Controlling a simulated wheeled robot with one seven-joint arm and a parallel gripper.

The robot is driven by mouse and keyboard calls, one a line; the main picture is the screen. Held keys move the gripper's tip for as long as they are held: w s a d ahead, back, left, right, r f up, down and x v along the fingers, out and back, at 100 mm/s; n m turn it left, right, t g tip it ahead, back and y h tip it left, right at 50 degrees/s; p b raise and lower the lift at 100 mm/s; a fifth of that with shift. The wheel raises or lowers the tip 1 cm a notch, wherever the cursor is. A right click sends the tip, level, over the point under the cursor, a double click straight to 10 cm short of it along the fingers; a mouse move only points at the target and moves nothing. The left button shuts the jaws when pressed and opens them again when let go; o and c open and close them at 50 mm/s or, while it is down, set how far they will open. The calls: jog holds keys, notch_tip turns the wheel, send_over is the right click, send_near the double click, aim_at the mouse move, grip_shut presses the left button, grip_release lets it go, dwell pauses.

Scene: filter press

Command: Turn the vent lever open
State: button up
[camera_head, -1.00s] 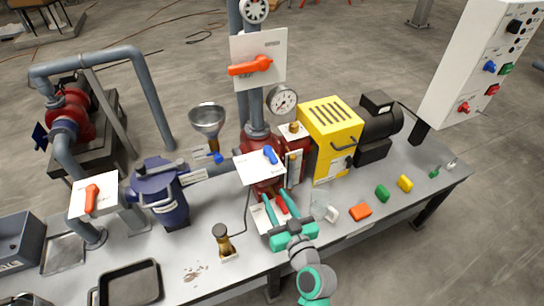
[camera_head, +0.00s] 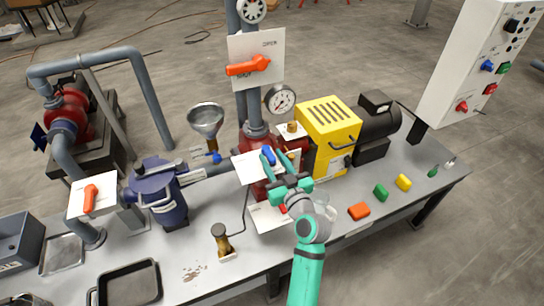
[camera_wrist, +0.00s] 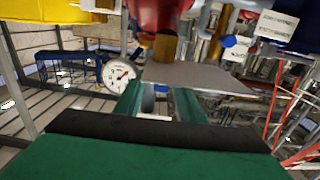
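A blue lever (camera_head: 268,156) sits on a white plate (camera_head: 247,168) at the middle of the machine, below the pressure gauge. No label for the vent can be read, so I cannot tell for sure that this is the vent lever. My gripper (camera_head: 276,162) is raised at this plate, its two green fingers around or just beside the blue lever. In the wrist view the fingers (camera_wrist: 158,98) stand apart, with the edge of a grey plate (camera_wrist: 200,78) just beyond and a small blue patch between them. Contact with the lever cannot be made out.
An orange lever (camera_head: 248,66) on an upper plate and another orange lever (camera_head: 90,198) at left both lie nearby. Coloured blocks (camera_head: 359,211) lie on the bench at right.

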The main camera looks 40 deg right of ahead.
jog(key=shift+w+d, duration=0.1)
jog(key=shift+w, duration=0.55)
